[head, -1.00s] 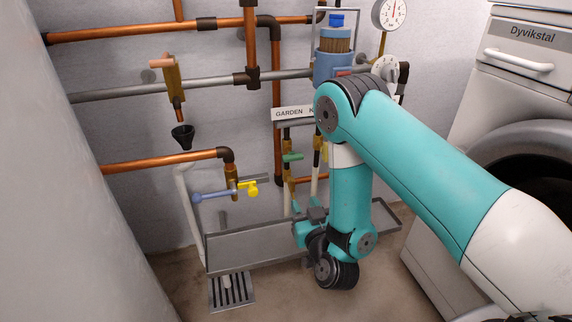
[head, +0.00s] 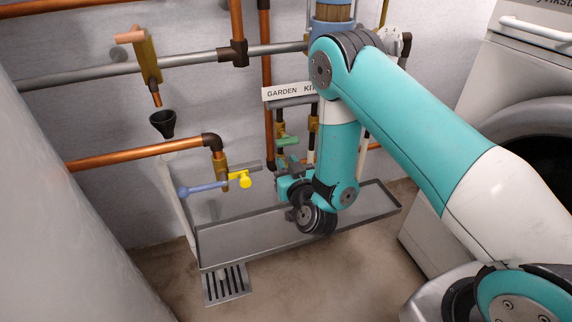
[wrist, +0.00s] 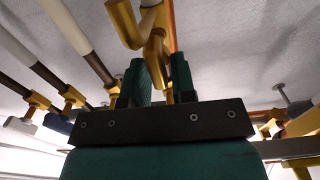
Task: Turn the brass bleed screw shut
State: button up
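My gripper (head: 284,172) is beside the pipes below the GARDEN sign in the head view, partly hidden by my own wrist. In the wrist view my gripper (wrist: 160,72) has its two dark green fingers apart. A bent brass fitting (wrist: 157,48) lies beyond and partly between the fingertips; I cannot tell whether they touch it. I cannot single out the bleed screw for sure. Brass valve bodies show in the head view: one (head: 147,60) at upper left, and one (head: 221,172) at the end of the copper pipe.
A blue lever (head: 203,188) and yellow handle (head: 239,180) stick out left of my gripper. A green handle (head: 287,141) is just above it. A grey tray (head: 225,240) lies below, with a floor drain (head: 227,284). A washing machine (head: 425,235) stands right.

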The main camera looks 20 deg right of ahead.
grip_shut()
jog(key=m, duration=0.2)
jog(key=m+p, duration=0.1)
jog(key=shift+d+m, duration=0.3)
jog(key=shift+m, duration=0.1)
jog(key=m, duration=0.4)
jog(key=f+m, duration=0.1)
jog(key=m, duration=0.4)
jog(key=d+f+m, duration=0.1)
jog(key=m, duration=0.4)
jog(key=shift+s+d, duration=0.1)
dwell(0.3)
